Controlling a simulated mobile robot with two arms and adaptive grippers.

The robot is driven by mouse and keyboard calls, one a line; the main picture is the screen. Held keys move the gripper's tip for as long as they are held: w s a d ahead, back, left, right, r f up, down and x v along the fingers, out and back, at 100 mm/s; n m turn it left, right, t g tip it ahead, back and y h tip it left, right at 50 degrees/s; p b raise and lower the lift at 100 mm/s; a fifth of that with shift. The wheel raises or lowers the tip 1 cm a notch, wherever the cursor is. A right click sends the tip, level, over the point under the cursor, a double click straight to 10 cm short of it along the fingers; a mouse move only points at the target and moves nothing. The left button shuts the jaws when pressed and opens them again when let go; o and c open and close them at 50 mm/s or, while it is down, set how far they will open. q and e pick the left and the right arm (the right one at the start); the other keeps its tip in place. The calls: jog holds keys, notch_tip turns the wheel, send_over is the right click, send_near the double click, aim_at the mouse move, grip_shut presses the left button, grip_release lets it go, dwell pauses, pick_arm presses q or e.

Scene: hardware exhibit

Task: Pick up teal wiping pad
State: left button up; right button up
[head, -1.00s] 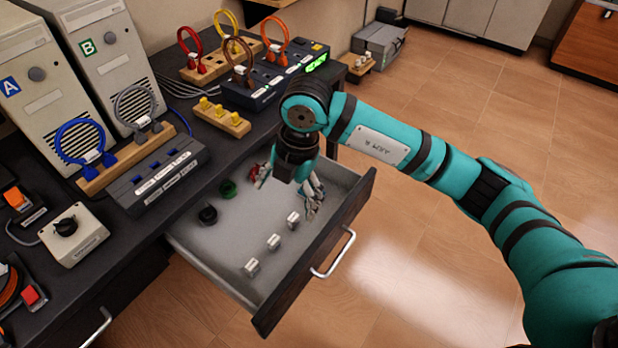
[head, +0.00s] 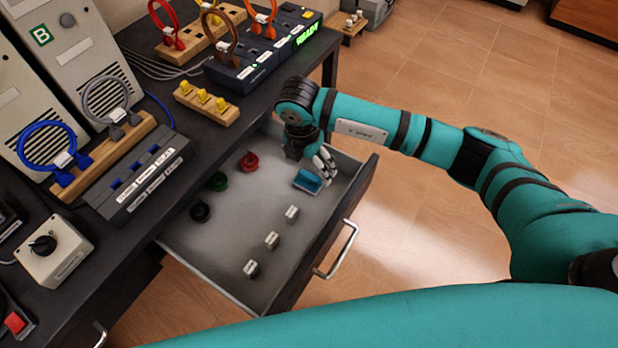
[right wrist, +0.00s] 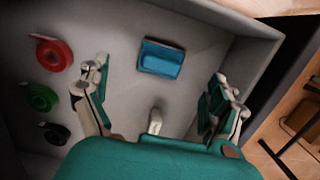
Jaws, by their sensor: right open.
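The teal wiping pad (head: 307,181) lies on the floor of the open drawer (head: 205,258), towards its far right corner. In the right wrist view the pad (right wrist: 162,60) shows whole, blue-teal with a darker edge. My right gripper (head: 323,168) is inside the drawer space, close beside and above the pad in the head view. In the right wrist view its fingers (right wrist: 160,88) are spread wide with nothing between the tips. The pad lies a little beyond the gap between them, apart from both. My left gripper is not in view.
Red (head: 249,162), green (head: 217,181) and black (head: 200,212) tape rolls lie along the drawer's left side. Several small white blocks (head: 272,240) stand near its front. The drawer walls surround the pad. A desk (head: 160,225) with devices stands left.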

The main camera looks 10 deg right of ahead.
aim_at(309, 174)
notch_tip(309, 174, down, 3)
jog(key=shift+s+d+r, duration=0.1)
jog(key=shift+d, duration=0.05)
notch_tip(309, 174, down, 3)
jog(key=shift+d+r, duration=0.1)
jog(key=shift+r, duration=0.1)
jog(key=c, duration=1.3)
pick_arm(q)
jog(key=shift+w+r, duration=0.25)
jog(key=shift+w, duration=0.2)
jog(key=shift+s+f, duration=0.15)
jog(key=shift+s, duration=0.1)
pick_arm(e)
notch_tip(309, 174, up, 10)
jog(key=shift+f, duration=0.1)
